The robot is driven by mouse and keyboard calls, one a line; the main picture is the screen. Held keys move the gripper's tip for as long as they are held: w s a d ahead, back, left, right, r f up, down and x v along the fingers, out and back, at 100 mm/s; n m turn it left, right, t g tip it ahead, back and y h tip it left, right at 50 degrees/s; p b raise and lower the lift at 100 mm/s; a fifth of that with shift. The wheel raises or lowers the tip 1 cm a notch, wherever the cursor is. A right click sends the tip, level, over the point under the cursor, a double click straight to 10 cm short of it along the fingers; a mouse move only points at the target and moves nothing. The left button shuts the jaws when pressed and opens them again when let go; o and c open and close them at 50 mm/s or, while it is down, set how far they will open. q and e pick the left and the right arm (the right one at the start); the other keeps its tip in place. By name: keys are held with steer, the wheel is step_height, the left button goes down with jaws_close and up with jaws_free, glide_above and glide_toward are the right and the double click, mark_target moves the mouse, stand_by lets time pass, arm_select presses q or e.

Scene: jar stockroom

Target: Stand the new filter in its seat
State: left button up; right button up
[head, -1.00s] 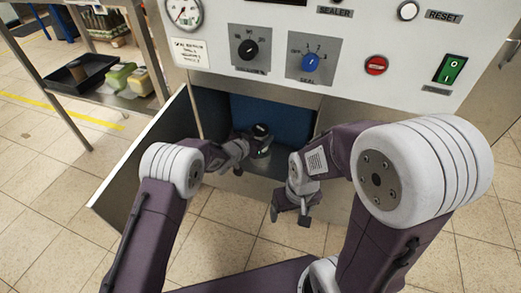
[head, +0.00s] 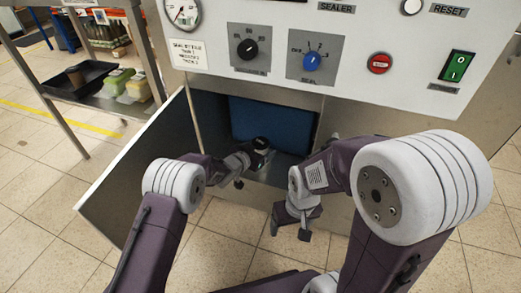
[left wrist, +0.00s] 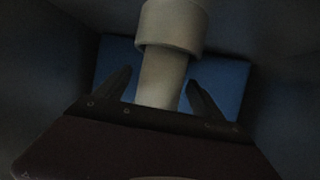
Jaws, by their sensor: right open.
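A pale cylinder with a wider collar, which looks like the filter, stands in front of a blue panel in the left wrist view (left wrist: 160,78). My left gripper (head: 252,168) is inside the open bay of the machine. In the left wrist view its two dark fingers (left wrist: 160,80) are apart, one on each side of the cylinder, with a gap visible at the left finger. The seat cannot be made out. My right gripper (head: 290,228) is open and empty in front of the bay, pointing down.
The bay's grey side wall (head: 125,170) stands out at the left, with the blue panel (head: 272,122) at its back. The control panel (head: 340,80) is above. At the upper left, a shelf holds a black tray (head: 52,88) with a brown item and pale-green containers (head: 120,82).

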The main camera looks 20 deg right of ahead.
arm_select(q)
steer(key=shift+r, duration=0.1)
steer(key=shift+s+a+r+p, duration=0.15)
steer(key=shift+r+p, duration=0.1)
steer(key=shift+p, duration=0.05)
steer(key=p+v, duration=0.5)
steer(key=v, duration=0.6)
steer(key=shift+s+a+p, duration=0.2)
steer(key=shift+a+p, duration=0.05)
steer(key=shift+p, duration=0.1)
steer(key=shift+f, duration=0.15)
